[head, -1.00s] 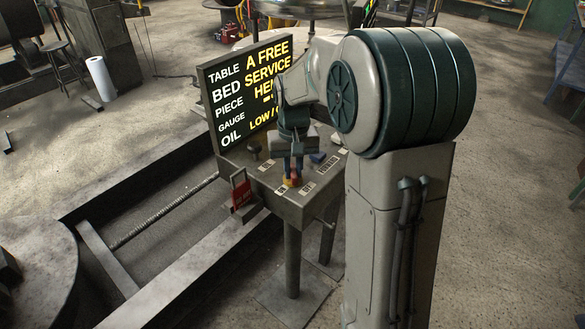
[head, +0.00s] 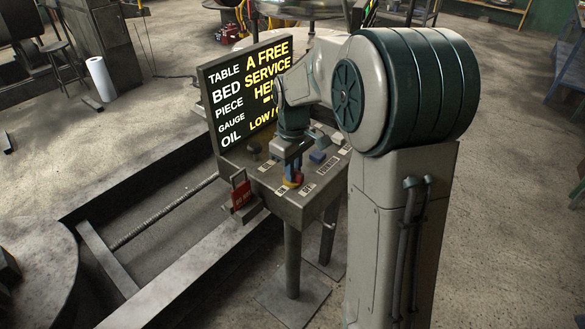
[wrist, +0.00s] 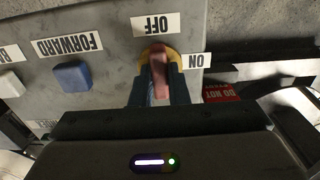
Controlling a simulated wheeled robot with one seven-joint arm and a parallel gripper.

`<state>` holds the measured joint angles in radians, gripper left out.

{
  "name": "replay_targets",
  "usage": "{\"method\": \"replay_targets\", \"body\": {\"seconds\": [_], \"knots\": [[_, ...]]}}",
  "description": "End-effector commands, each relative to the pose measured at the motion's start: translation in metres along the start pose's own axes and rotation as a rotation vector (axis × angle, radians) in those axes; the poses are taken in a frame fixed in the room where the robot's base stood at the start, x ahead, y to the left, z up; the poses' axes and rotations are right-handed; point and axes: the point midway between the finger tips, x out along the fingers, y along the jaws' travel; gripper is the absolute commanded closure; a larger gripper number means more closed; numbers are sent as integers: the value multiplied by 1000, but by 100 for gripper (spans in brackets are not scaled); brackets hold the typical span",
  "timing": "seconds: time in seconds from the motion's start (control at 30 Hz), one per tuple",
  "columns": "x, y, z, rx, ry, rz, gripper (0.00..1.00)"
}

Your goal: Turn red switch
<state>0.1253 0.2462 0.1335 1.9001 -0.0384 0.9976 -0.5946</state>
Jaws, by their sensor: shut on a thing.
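The red switch (wrist: 158,72) is a red handle on a round yellow base (wrist: 176,60), mounted on a grey control panel (wrist: 108,28). In the wrist view the handle lies lengthwise, one end towards the OFF label (wrist: 155,25); the ON label (wrist: 196,62) is to its right. My gripper (wrist: 158,90) is shut on the handle, one dark blue finger on each side. In the head view my gripper (head: 294,174) reaches down onto the panel's front part, and its fingers hide most of the red switch.
A blue button (wrist: 72,75) under the FORWARD label and a white button (wrist: 10,82) sit left of the switch in the wrist view. A black sign board (head: 248,90) rises behind the panel. A red tag (head: 241,192) hangs at its left side.

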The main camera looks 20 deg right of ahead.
Motion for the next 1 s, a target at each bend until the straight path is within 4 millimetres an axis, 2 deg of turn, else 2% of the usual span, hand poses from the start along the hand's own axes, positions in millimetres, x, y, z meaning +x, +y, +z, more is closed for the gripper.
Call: {"method": "replay_targets", "body": {"seconds": [0.53, 0.57, 0.6, 0.63, 1.0], "knots": [[-1, 0, 0, -26, 0, 0, 100], [-1, 0, 0, -26, 0, 1, 80], [-1, 0, 0, -26, 0, 1, 69], [-1, 0, 0, -26, 0, 0, 64], [-6, 0, 0, -24, 1, 2, 64]]}}
